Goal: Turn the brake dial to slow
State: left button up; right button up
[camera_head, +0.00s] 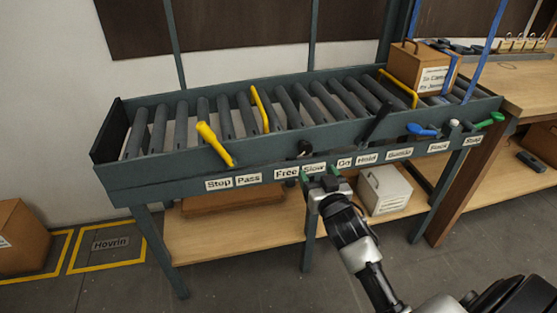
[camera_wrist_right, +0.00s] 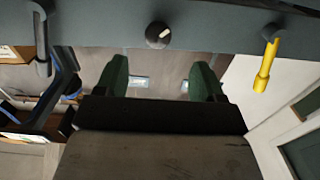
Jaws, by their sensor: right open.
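The brake dial (camera_head: 304,147) is a small black knob on the front rail of the grey roller conveyor (camera_head: 150,181), just above the Free label (camera_head: 287,173) and the Slow label (camera_head: 314,169). In the right wrist view the dial (camera_wrist_right: 158,35) shows a pale pointer mark slanting to the upper right; which label it points at I cannot tell. My right gripper (camera_head: 319,176) is at the rail's lower edge, below the dial. Its green fingers (camera_wrist_right: 160,78) are apart, with nothing between them and the dial beyond their tips. My left gripper is not in view.
A yellow lever (camera_head: 214,144) stands left of the dial, a black lever (camera_head: 376,122) to the right. Farther right are a blue handle (camera_head: 421,130) and a green one (camera_head: 490,119). A cardboard box (camera_head: 418,68) sits on the rollers. A pale box (camera_head: 385,190) is on the shelf below.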

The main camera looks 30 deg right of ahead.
aim_at(306, 150)
jog(key=x, duration=0.7)
jog(key=b+x, duration=0.1)
jog(key=x, duration=0.2)
jog(key=shift+w+d+r, duration=0.25)
jog(key=shift+w+r, duration=0.1)
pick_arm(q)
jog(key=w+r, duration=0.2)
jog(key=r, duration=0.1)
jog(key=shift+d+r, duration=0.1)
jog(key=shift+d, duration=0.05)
pick_arm(e)
jog(key=c, duration=0.9)
